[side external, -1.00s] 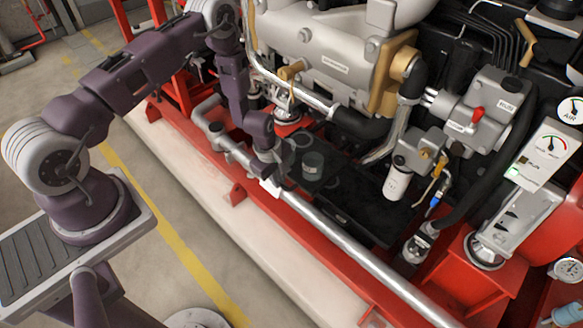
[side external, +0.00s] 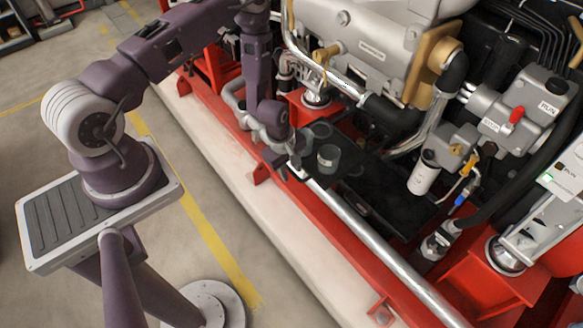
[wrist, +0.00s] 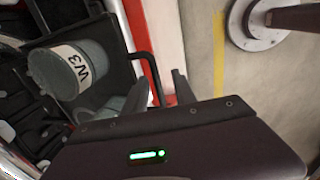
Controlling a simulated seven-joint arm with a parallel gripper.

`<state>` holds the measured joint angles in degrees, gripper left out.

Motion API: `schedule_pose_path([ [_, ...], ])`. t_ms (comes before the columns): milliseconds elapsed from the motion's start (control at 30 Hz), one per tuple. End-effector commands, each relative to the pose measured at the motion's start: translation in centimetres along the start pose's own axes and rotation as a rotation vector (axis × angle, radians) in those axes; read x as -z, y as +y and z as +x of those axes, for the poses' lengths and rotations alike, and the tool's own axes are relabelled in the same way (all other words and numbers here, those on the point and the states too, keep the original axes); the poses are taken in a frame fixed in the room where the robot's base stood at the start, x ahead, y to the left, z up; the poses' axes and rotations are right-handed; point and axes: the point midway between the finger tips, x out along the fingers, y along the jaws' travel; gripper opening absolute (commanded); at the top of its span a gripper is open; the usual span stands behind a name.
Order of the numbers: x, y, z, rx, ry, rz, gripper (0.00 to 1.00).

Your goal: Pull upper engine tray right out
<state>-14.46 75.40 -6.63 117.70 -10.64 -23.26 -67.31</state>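The upper tray (side external: 345,172) is a dark tray carrying a grey-green jar (side external: 328,158) and a second round container (side external: 319,130). It reaches outward over the red frame rail. In the wrist view the jar (wrist: 68,70) lies sideways in the picture, with the label W3. A black bar handle (wrist: 148,63) stands off the tray's front edge. My gripper (wrist: 160,90) has its two fingers apart, with the handle's bar between them and one finger on the tray side. Whether a finger touches the bar is unclear. In the side view my gripper (side external: 293,168) is at the tray's outer end.
A silver pipe (side external: 385,250) runs along the red frame beside the tray. The engine block (side external: 365,40) and a white filter (side external: 424,175) stand behind it. The floor (side external: 215,205) outside the frame is clear near the tray, with a yellow line.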

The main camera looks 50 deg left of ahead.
Motion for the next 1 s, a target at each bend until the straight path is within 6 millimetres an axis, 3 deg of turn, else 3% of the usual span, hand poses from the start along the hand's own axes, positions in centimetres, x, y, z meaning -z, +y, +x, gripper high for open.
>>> schedule_pose_path([
  [233,0.0,0.2,-0.3,-0.005,0.001,0.000,0.33],
  [600,0.0,0.1,-6.7,-0.004,0.001,0.000,0.33],
  [933,0.0,0.2,-7.2,-0.004,0.000,0.004,0.33],
  [1000,-0.1,1.0,-8.6,-0.018,-0.001,0.042,0.33],
])
